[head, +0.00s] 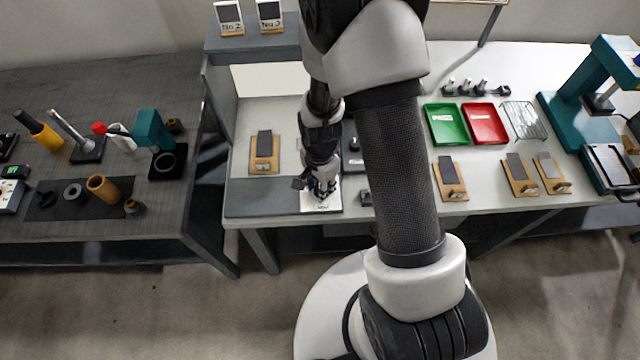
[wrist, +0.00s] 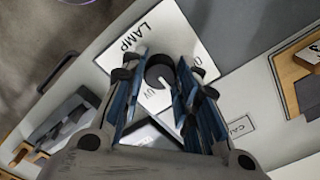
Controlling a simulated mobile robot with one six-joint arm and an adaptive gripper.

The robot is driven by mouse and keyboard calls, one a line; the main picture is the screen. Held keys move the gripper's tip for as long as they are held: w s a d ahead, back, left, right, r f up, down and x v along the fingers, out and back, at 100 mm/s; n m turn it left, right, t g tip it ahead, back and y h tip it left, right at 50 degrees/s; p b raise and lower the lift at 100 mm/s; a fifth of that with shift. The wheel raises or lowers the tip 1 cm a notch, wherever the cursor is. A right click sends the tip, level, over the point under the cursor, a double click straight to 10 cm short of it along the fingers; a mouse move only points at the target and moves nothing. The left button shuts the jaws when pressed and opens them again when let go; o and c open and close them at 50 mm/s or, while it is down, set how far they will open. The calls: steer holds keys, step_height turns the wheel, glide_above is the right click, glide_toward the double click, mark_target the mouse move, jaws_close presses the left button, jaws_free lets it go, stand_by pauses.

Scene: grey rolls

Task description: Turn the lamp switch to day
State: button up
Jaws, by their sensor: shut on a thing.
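The lamp switch is a white plate (wrist: 132,52) marked LAMP, with a round dark knob (wrist: 159,72) in its middle, in the wrist view. A white mark on the knob points towards the lower left, near the letters UV. Another label on the right is partly hidden by a finger, and I cannot read it whole. My gripper (wrist: 160,98) is shut on the knob, with a blue-lined finger on each side of it. In the head view the plate (head: 327,204) lies at the front of the white bench, and my gripper (head: 323,190) is down on it, hiding the knob.
A grey mat (head: 260,198) lies left of the plate. A wooden stand (head: 264,165) with a dark panel stands behind it. A green tray (head: 446,124) and a red tray (head: 484,123) are farther right. A grey shelf (head: 262,46) rises at the back left.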

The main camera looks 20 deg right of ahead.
steer(key=o, duration=1.1)
step_height(320, 180, up, 12)
steer(key=shift+r, duration=0.1)
stand_by(0.4)
steer(key=s+r+n+t, duration=0.1)
steer(key=s+r+n, duration=0.3)
steer(key=r, duration=0.3)
steer(key=s+r+n+t, duration=0.2)
steer(key=s+r+n, duration=0.2)
steer(key=s+r, duration=0.2)
steer(key=s+r+n+t, duration=0.1)
steer(key=s+r+n, duration=0.4)
steer(key=r, duration=0.3)
steer(key=shift+s+d+r+t, duration=0.1)
steer(key=shift+s+r+t, duration=0.2)
steer(key=shift+s, duration=0.2)
